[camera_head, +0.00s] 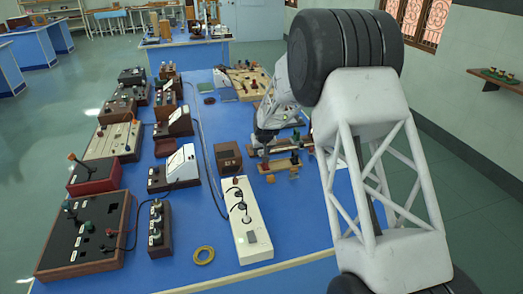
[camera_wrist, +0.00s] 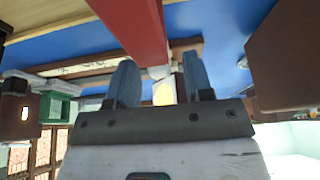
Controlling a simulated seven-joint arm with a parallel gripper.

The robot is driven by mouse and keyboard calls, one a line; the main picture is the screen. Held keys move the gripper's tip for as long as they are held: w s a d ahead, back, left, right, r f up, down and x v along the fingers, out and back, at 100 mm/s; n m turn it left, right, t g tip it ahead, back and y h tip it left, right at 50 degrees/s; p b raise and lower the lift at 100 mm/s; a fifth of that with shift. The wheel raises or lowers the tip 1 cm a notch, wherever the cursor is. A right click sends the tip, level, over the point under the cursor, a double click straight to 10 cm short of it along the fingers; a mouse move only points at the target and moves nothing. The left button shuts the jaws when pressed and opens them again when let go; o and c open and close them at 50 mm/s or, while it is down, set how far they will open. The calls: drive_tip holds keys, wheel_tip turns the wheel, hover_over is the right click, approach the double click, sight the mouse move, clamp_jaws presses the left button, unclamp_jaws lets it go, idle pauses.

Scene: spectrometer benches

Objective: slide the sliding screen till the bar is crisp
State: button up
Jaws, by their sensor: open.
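In the head view, my gripper (camera_head: 265,136) reaches down at a small wooden optical bench (camera_head: 280,165) on the blue table, right of centre. The sliding screen and the bar image cannot be picked out there, as the parts are small and partly behind my arm. In the wrist view, my gripper (camera_wrist: 159,68) shows two blue-grey fingers standing apart. A pale, yellowish-white upright piece (camera_wrist: 163,93) shows in the gap between them. I cannot tell whether it is the screen or whether a finger touches it. A red beam (camera_wrist: 135,25) runs just beyond the fingers.
A brown box (camera_head: 228,157) and a white instrument with cables (camera_head: 247,220) stand left of the bench. Several meter boxes fill the table's left side. A yellow ring (camera_head: 204,255) lies near the front edge. In the wrist view, a brown block (camera_wrist: 285,60) is close on the right.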

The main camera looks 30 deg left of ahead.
clamp_jaws()
drive_tip(key=shift+w+d, duration=2.05)
unclamp_jaws()
drive_tip(key=shift+r, duration=0.1)
drive_tip(key=v, duration=0.7)
drive_tip(key=shift+r, duration=0.25)
drive_tip(key=shift+s+d, duration=0.1)
